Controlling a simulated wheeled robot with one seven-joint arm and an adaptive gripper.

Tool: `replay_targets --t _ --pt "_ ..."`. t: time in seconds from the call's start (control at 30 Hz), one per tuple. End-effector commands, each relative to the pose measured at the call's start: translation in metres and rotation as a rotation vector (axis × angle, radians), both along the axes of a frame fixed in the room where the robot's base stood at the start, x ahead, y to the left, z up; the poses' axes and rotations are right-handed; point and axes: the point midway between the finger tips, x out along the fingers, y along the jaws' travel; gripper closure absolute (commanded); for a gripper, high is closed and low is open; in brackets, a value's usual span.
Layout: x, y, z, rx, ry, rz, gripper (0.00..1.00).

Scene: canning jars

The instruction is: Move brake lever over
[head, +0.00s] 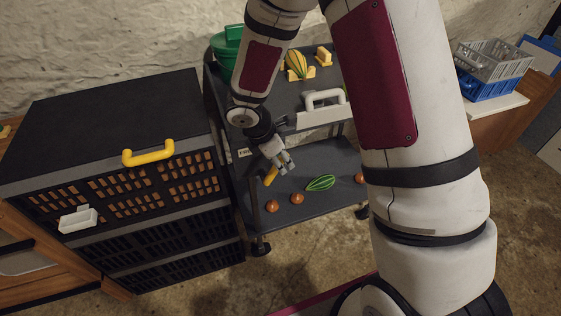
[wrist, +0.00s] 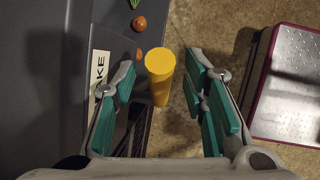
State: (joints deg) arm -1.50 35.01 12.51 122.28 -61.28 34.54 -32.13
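The brake lever has a yellow cylindrical grip (head: 271,176), seen at the left side of the dark cart's lower shelf (head: 325,160) in the head view. In the wrist view its yellow grip (wrist: 160,66) points toward the camera. My gripper (head: 284,164) is right at the lever. In the wrist view my gripper (wrist: 161,82) is open, with its teal-padded fingers on either side of the yellow grip and visible gaps to it. The lever's lower part is mostly hidden.
Several orange-brown round items (head: 297,198) and a green striped one (head: 320,182) lie on the lower shelf. A black crate stack (head: 180,235) with a yellow handle (head: 148,153) stands close on the left. Open floor (head: 330,240) lies in front of the cart.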

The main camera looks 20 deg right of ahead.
Motion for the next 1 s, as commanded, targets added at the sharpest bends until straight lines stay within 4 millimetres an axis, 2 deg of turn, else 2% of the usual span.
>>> replay_targets --t 0.13,0.47,0.5,0.67,1.0 --pt "0.0018 -0.0043 -0.0119 0.001 0.001 0.001 0.6" --pt "0.0023 -0.0056 -0.0142 0.0 0.0 -0.001 0.6" --pt "0.0023 -0.0056 -0.0142 0.001 0.0 0.0 0.65" --pt "0.0022 -0.0055 -0.0141 0.001 0.0 0.0 1.0" --pt "0.0025 -0.0035 -0.0139 -0.012 -0.001 0.001 1.0"
